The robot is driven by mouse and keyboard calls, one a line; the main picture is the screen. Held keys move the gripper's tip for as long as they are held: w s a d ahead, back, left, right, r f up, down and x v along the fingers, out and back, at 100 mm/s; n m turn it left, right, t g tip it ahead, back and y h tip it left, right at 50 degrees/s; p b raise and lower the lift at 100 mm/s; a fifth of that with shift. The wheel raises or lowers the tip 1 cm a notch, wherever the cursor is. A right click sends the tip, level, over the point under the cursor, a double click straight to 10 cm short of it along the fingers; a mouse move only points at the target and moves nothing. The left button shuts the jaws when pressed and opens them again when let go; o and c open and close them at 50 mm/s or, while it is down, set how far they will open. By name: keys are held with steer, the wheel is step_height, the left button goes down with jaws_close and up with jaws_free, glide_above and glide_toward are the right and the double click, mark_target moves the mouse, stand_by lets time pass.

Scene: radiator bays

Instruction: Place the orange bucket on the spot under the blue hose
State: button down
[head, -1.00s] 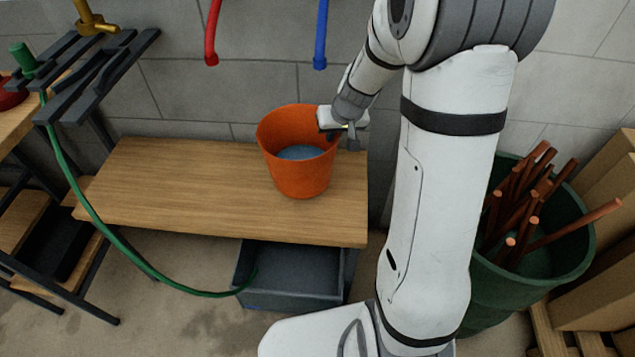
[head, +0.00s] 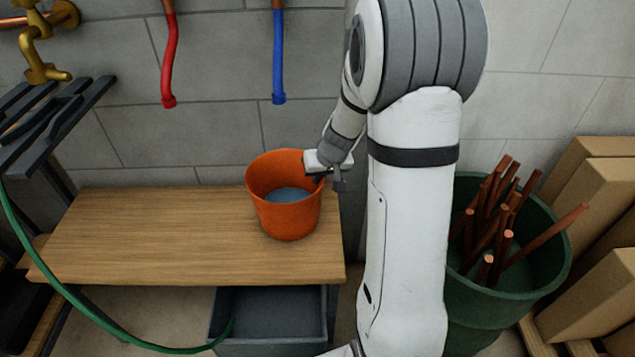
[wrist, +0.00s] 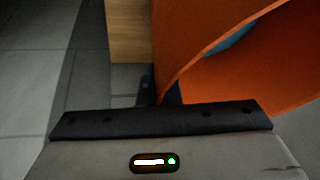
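The orange bucket (head: 284,215) appears upright at the right end of the wooden bench (head: 150,235), with a blue-grey surface inside. I cannot tell whether its base touches the wood. The blue hose (head: 279,70) hangs on the wall behind, its open end above the bucket in the picture. My gripper (head: 318,175) is at the bucket's right rim. In the wrist view its dark fingertips (wrist: 160,92) sit on both sides of the orange wall (wrist: 185,50), shut on it. No marked spot shows on the bench; the bucket hides the wood beneath it.
A red hose (head: 169,60) hangs left of the blue one. A green hose (head: 75,300) runs from the left rack to a grey bin (head: 270,330) under the bench. A green barrel (head: 525,275) of copper pipes and cardboard boxes (head: 600,200) stand right. The bench's left and middle are clear.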

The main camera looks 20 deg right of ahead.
steer(key=shift+f, duration=0.3)
steer(key=c, duration=2.1)
jaws_free()
steer(key=shift+f, duration=0.1)
steer(key=o, duration=0.5)
steer(key=shift+r, duration=0.3)
steer(key=p+v, duration=0.3)
steer(key=v, duration=0.8)
steer(key=s+a+r+g, duration=0.1)
steer(key=s+a, duration=0.2)
steer(key=s, duration=0.3)
steer(key=s+a+r+g, duration=0.1)
steer(key=s+a, duration=0.2)
steer(key=s, duration=0.4)
steer(key=s+a+r+g+h, duration=0.1)
steer(key=s+a+r, duration=0.1)
steer(key=s, duration=0.5)
steer(key=shift+s+a+n, duration=0.15)
steer(key=shift+a+n, duration=0.25)
steer(key=shift+a, duration=0.1)
